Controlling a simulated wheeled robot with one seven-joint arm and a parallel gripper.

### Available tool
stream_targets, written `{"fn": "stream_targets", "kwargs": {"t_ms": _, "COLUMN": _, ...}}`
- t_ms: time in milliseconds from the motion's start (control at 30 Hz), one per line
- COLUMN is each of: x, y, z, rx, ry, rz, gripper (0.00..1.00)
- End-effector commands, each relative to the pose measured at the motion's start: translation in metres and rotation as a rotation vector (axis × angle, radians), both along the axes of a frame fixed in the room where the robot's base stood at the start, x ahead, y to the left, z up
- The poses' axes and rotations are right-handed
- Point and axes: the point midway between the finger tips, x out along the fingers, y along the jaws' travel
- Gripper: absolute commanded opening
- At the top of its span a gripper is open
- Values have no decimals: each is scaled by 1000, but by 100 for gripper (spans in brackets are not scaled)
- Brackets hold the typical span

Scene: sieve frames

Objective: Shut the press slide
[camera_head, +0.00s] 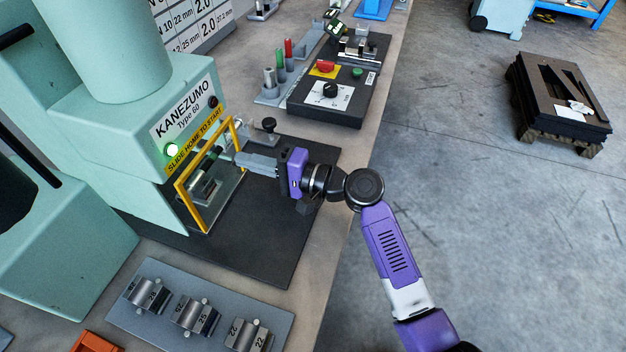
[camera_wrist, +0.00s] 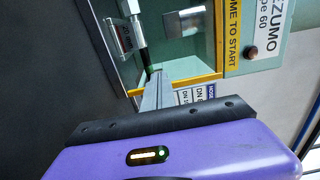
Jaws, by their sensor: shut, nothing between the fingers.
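The pale green press (camera_head: 110,110) stands at the left, with a yellow-framed opening (camera_head: 180,200) in its front. The press slide (camera_head: 203,188) sits inside that opening with a grey metal block on it; it also shows in the wrist view (camera_wrist: 122,36). A dark rod (camera_wrist: 143,50) runs from the slide toward my fingertips. My gripper (camera_head: 238,157) is shut and empty, its fingers pointing into the opening at the yellow frame. In the wrist view its fingertips (camera_wrist: 154,80) are at the rod's near end; I cannot tell whether they touch.
A grey rack (camera_head: 200,312) of numbered dies lies in front. A black mat (camera_head: 265,245) under the press is mostly clear.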

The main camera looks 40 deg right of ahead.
Motion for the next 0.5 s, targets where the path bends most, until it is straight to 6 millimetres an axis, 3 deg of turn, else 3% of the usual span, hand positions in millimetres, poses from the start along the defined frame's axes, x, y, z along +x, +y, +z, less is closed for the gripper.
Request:
{"fn": "stream_targets", "kwargs": {"t_ms": 200, "x": 23, "y": 17, "z": -1, "rx": -1, "ry": 1, "rz": 2, "gripper": 0}}
{"fn": "stream_targets", "kwargs": {"t_ms": 500, "x": 32, "y": 23, "z": 1, "rx": -1, "ry": -2, "rz": -1, "gripper": 0}}
